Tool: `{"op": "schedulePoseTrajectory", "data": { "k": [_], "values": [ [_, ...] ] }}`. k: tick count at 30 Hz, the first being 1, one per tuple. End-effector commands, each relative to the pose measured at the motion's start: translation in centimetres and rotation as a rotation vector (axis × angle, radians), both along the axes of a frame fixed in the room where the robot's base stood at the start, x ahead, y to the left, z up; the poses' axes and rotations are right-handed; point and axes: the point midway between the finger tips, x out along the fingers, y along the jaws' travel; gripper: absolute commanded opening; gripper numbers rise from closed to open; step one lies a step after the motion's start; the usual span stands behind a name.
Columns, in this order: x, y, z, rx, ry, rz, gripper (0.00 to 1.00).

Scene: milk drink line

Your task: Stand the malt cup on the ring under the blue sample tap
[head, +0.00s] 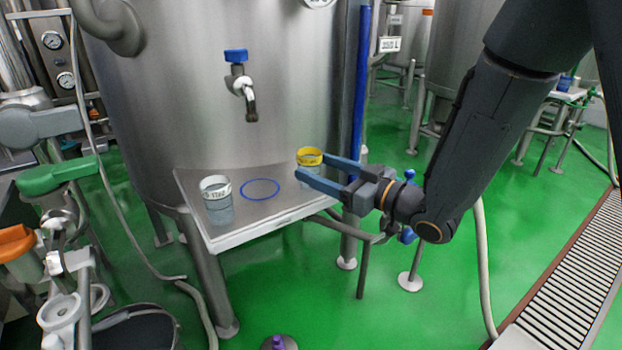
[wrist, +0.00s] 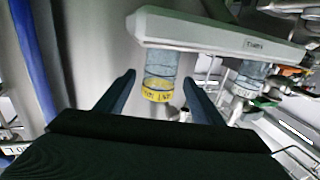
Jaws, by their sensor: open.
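A clear cup with a yellow band (head: 309,157) stands at the right end of the shelf. It also shows upside down in the wrist view (wrist: 160,72); its lettering is too small to read surely, so I cannot confirm it is the malt cup. My gripper (head: 313,167) is open, its blue fingers on either side of this cup; contact cannot be told. The wrist view shows the cup between the fingertips (wrist: 159,80). The blue ring (head: 260,189) lies empty on the shelf, left of the cup. The blue-handled tap (head: 240,82) hangs above and behind the ring.
A second clear cup with a white band (head: 217,200) stands left of the ring; it also shows in the wrist view (wrist: 248,80). The shelf (head: 250,235) juts from a steel tank (head: 185,110). A blue vertical pipe (head: 360,80) rises behind my gripper.

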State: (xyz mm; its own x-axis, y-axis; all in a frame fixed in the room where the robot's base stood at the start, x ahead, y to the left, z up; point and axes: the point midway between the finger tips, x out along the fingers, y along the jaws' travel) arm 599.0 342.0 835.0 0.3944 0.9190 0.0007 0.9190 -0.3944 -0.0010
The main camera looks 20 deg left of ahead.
Motion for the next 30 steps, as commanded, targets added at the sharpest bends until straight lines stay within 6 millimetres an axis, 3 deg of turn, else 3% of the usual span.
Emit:
{"op": "schedulePoseTrajectory", "data": {
  "k": [11, 18, 26, 30],
  "values": [
    [1.3, 3.1, -0.2, 0.000, -0.001, 0.001, 0.61],
    [2.6, 6.2, -0.5, 0.000, 0.000, 0.002, 0.61],
    [3.0, 6.7, -0.4, -0.002, 0.001, -0.002, 0.61],
    [3.0, 6.7, -0.4, -0.002, 0.001, -0.001, 0.41]
  ]
}}
